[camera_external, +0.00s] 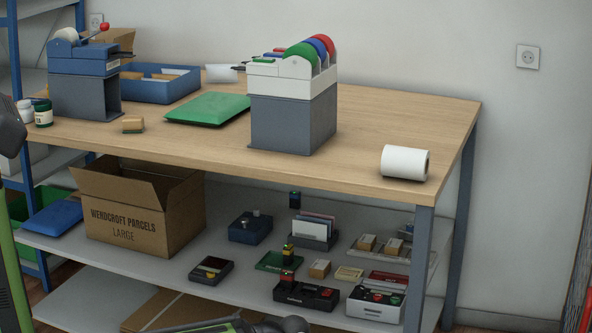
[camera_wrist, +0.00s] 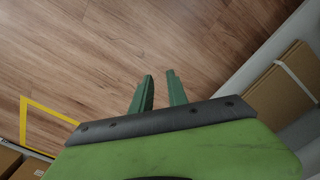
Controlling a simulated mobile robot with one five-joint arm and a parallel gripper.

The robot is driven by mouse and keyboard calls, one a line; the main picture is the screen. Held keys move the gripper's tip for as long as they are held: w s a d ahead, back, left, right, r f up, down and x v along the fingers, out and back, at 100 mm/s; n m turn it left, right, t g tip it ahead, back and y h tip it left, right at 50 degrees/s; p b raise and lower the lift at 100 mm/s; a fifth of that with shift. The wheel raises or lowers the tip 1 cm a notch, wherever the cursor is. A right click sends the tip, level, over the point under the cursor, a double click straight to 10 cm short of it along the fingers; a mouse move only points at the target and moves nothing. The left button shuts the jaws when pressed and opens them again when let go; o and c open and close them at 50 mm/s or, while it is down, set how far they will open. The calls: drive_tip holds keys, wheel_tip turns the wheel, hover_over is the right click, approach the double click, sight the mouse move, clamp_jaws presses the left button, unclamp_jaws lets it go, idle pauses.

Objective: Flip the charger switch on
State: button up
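My gripper (camera_wrist: 160,75) shows in the wrist view with two green fingers apart and nothing between them. It is over bare wooden floor, away from any switch. In the external view, part of my arm shows at the bottom edge and my fingers cannot be made out. I cannot tell for sure which thing is the charger. Candidates on the lower shelf are a black unit (camera_external: 305,295) with red and yellow-green parts on top, and a white and black box (camera_external: 376,303) with red and green parts at the right. The switch and its position are too small to tell.
A wooden counter (camera_external: 400,110) stands above the grey shelf (camera_external: 150,267). The shelf holds a large carton (camera_external: 135,225), a dark device (camera_external: 211,269) and a blue box (camera_external: 250,228). The wrist view shows yellow floor tape (camera_wrist: 22,125) and flat cardboard (camera_wrist: 285,85).

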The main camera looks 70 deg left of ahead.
drive_tip(key=w+n, duration=0.1)
drive_tip(key=w+a+n+t, duration=0.1)
drive_tip(key=w, duration=0.1)
drive_tip(key=w+a+t+y, duration=0.1)
drive_tip(key=shift+w+r+n, duration=0.35)
drive_tip(key=shift+w+n, duration=0.05)
clamp_jaws()
drive_tip(key=w+a+r+n+t+y+p, duration=0.1)
drive_tip(key=w+a+r+n+p, duration=0.1)
drive_tip(key=a+r+p, duration=0.4)
drive_tip(key=w+a+r+n+t+y+p, duration=0.1)
drive_tip(key=w+a+r+p, duration=0.4)
drive_tip(key=r, duration=0.7)
drive_tip(key=w+a+r+n+t+y+p, duration=0.1)
drive_tip(key=w+a+r+n+y+p, duration=0.1)
drive_tip(key=a+r+p, duration=0.7)
drive_tip(key=w+p, duration=0.1)
drive_tip(key=p, duration=0.2)
drive_tip(key=shift+w+r+n, duration=0.2)
drive_tip(key=shift+r+n, duration=0.2)
drive_tip(key=shift+d, duration=0.1)
